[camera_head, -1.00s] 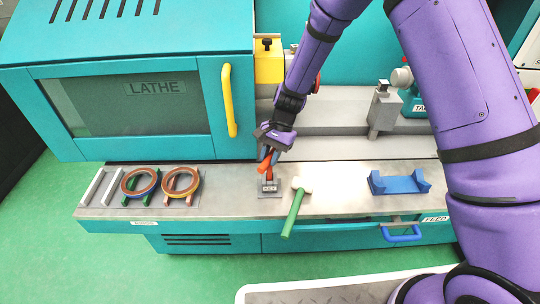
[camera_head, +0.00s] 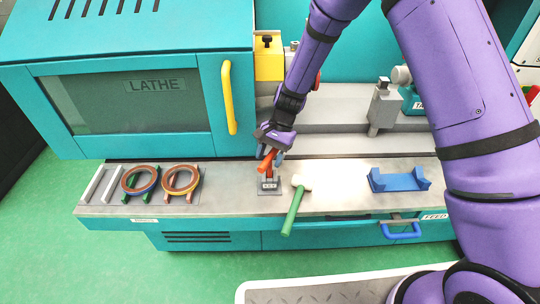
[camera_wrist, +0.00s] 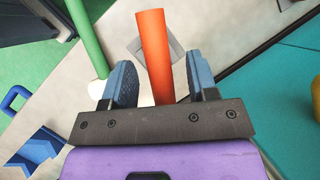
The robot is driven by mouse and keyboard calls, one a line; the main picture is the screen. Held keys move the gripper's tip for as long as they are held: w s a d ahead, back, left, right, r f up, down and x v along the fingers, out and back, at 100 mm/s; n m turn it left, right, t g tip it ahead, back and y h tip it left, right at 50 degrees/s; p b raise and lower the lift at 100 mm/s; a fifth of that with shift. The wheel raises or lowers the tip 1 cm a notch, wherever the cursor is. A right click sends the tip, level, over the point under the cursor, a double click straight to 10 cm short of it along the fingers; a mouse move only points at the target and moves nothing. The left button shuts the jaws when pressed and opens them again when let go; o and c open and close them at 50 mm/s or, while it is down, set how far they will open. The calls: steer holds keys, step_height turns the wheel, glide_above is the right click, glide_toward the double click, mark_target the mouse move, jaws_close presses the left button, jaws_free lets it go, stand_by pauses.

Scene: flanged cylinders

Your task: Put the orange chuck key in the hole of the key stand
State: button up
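The orange chuck key (camera_head: 267,160) stands over the grey key stand (camera_head: 269,188) on the bench, with its lower part down at the stand. The hole is hidden, so I cannot tell how deep the key sits. In the wrist view the orange bar of the key (camera_wrist: 155,55) covers most of the grey stand plate (camera_wrist: 178,48). My gripper (camera_head: 271,154) is just above the stand. Its two blue fingers (camera_wrist: 160,84) are open on either side of the bar, with a visible gap on both sides.
A green-handled hammer (camera_head: 293,210) lies just right of the stand. A blue cradle (camera_head: 398,181) sits farther right. Ringed racks (camera_head: 160,182) are on the left. The lathe door's yellow handle (camera_head: 230,100) is behind left. Bench between hammer and cradle is clear.

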steer(key=v, duration=1.1)
stand_by(0.3)
steer(key=s+d+r+n+t, duration=0.1)
steer(key=s+d+r, duration=0.3)
steer(key=r, duration=0.3)
steer(key=s+d+r+n+t+h, duration=0.1)
steer(key=s+d+r+t, duration=0.15)
steer(key=d+r, duration=0.35)
steer(key=s+d+r+n+t, duration=0.1)
steer(key=s+d+r, duration=0.25)
steer(key=r, duration=0.45)
steer(key=s+d+r+n+t+h, duration=0.1)
steer(key=s+d+r, duration=0.1)
steer(key=s, duration=0.4)
steer(key=s+d+r+n+t+h, duration=0.1)
steer(key=s+d+r+t, duration=0.1)
steer(key=s+d, duration=0.2)
steer(key=s+d+r+t, duration=0.1)
steer(key=s+d+r, duration=0.1)
steer(key=s, duration=0.8)
steer(key=shift+d+r+n+h, duration=0.35)
steer(key=shift+d+n+h, duration=0.05)
steer(key=shift+d, duration=0.5)
steer(key=shift+t, duration=0.25)
